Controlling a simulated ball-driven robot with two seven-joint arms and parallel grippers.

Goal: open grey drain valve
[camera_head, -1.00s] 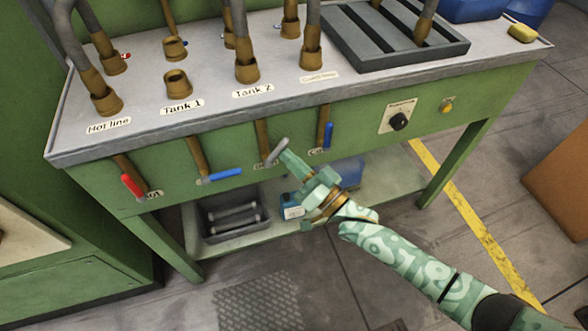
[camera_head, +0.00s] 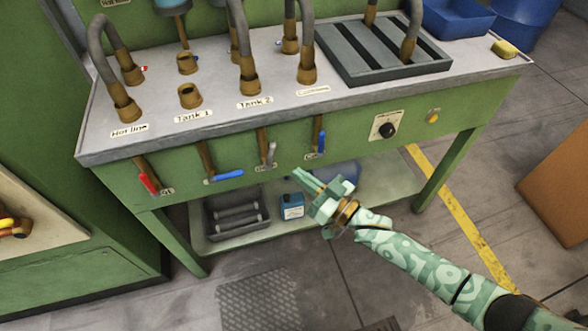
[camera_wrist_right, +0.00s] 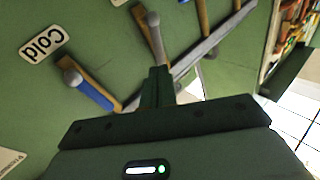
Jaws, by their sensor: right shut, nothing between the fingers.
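The grey drain valve handle (camera_head: 271,155) is on the green front panel of the bench, between two blue handles. It points nearly straight up, close along its brown pipe. In the right wrist view the grey handle (camera_wrist_right: 153,32) lies just beyond the fingertips. My right gripper (camera_head: 297,174) is shut and empty, below and to the right of the handle, with a gap in the head view. Its closed fingers also show in the right wrist view (camera_wrist_right: 158,84). My left gripper is not in view.
A blue handle (camera_head: 321,142) is close on the right; another blue handle (camera_head: 226,175) and a red one (camera_head: 149,183) are on the left. The lower shelf holds a grey crate (camera_head: 236,231) and a blue container (camera_head: 291,208). Open floor lies in front.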

